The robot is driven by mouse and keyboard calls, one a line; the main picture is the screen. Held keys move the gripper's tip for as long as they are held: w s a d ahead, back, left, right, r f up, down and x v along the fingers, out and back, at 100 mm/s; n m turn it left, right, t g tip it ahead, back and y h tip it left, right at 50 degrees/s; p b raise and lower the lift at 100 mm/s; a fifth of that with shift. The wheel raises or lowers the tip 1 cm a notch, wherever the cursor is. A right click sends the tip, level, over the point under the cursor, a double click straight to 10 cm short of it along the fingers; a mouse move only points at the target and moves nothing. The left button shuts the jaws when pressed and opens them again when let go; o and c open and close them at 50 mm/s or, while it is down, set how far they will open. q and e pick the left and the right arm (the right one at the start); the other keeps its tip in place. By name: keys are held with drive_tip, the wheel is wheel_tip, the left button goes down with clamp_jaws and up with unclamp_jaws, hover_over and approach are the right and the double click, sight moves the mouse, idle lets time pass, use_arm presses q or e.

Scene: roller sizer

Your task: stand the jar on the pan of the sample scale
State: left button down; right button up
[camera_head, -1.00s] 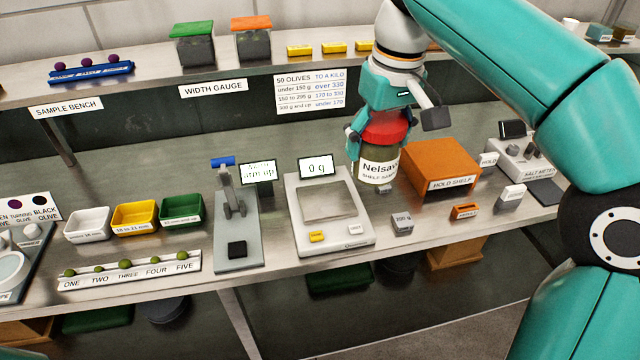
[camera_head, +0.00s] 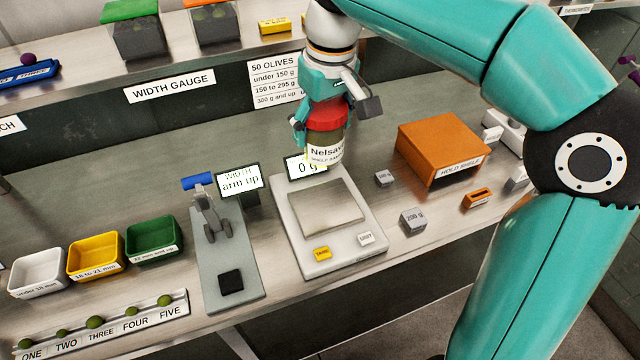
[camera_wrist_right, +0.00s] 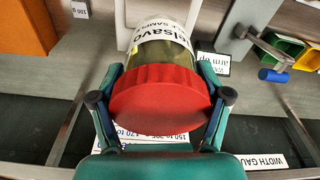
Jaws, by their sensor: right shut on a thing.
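The jar (camera_head: 326,148) has a red lid and a white label reading Nelsavo. My right gripper (camera_head: 324,118) is shut on it near the lid and holds it upright, over the back edge of the scale. In the right wrist view the jar (camera_wrist_right: 160,95) sits between the two fingers of the gripper (camera_wrist_right: 158,100). The sample scale (camera_head: 345,250) has a bare square metal pan (camera_head: 326,207). Its display (camera_head: 300,168) reads 0 g and is partly hidden by the jar. I cannot tell the exact gap between jar and scale. My left gripper is not in view.
The width gauge (camera_head: 225,270) stands left of the scale. Right of it are a 200 g weight (camera_head: 412,221), a smaller weight (camera_head: 384,178) and the orange hold shelf (camera_head: 440,143). White, yellow and green trays (camera_head: 153,242) stand at the left. The raised back shelf (camera_head: 60,100) is behind.

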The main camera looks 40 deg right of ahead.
wheel_tip(320, 180, down, 13)
drive_tip(key=shift+s+d+f+b, duration=0.1)
drive_tip(key=shift+d+b, duration=0.05)
drive_tip(key=shift+b, duration=0.4)
drive_tip(key=o, duration=1.4)
drive_tip(key=r, duration=0.4)
drive_tip(key=s+r, duration=0.1)
drive_tip(key=r, duration=0.3)
drive_tip(key=r+p, duration=0.1)
drive_tip(key=r, duration=0.3)
drive_tip(key=shift+s, duration=0.3)
